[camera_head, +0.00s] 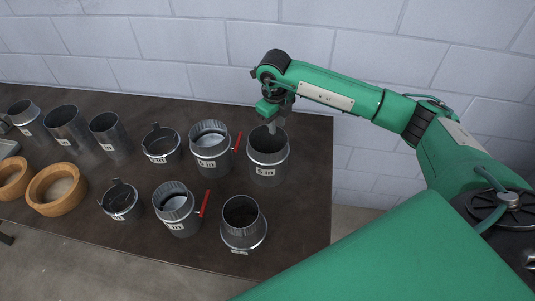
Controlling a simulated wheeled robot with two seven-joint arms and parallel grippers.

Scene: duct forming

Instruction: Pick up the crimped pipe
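My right gripper (277,124) points down over the back rim of a grey metal pipe (268,164) near the table's right end. The pipe stands upright and has a label reading about "5 in". The fingertips overlap the pipe's rim and opening in the camera_head view. I cannot tell whether they touch it or how far apart they are. Crimping on this pipe is too small to make out. My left gripper is not in view.
Two collars with red handles (210,147) (174,207) stand left of the pipe. A tapered fitting (243,227) stands in front. Several more metal pieces and wooden rings (57,190) fill the dark table's (300,205) left side. A block wall (200,45) stands behind.

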